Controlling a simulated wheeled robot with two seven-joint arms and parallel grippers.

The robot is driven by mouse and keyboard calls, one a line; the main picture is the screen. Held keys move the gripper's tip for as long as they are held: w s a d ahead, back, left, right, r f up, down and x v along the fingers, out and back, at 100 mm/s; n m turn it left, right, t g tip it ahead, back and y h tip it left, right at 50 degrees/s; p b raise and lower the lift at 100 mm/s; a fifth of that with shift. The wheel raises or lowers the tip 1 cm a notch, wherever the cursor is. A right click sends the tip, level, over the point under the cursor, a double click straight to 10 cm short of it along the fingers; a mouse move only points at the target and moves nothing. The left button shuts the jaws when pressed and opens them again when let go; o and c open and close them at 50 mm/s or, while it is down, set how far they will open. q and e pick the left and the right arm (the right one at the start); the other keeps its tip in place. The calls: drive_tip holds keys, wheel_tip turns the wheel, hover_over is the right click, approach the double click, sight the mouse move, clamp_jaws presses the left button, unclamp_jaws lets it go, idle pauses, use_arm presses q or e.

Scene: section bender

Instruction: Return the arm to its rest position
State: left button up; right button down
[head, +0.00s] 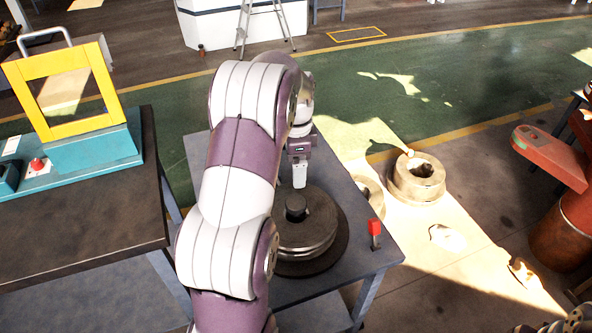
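One of my arms, white and purple, rises from the bottom edge left of centre, which fits my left arm. Its gripper (299,184) points down over a grey table (345,275). It hangs above, or a little behind, a dark round roller stack (306,232) with a black knob (295,207) on top. The fingers show as one pale block from this side, so I cannot tell whether they are open or shut, or whether they touch the knob. The arm hides the table's left part. My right gripper is not identifiable in view.
A red-tipped lever (375,235) stands at the table's right. Metal rings (417,182) lie to the right. At left, a dark bench (80,225) bears a teal machine (85,158) with a yellow frame (60,133). A red machine (548,152) stands at far right. Green floor behind is open.

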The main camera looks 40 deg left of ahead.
idle(0.4)
use_arm(q)
drive_tip(key=s+d+f+n+t, duration=0.1)
drive_tip(key=s+d+n, duration=0.7)
drive_tip(key=s+d, duration=0.7)
drive_tip(key=d, duration=0.3)
drive_tip(key=shift+d+f+n, duration=0.15)
drive_tip(key=shift+f+n, duration=0.25)
drive_tip(key=shift+s+d, duration=0.1)
drive_tip(key=shift+s, duration=0.15)
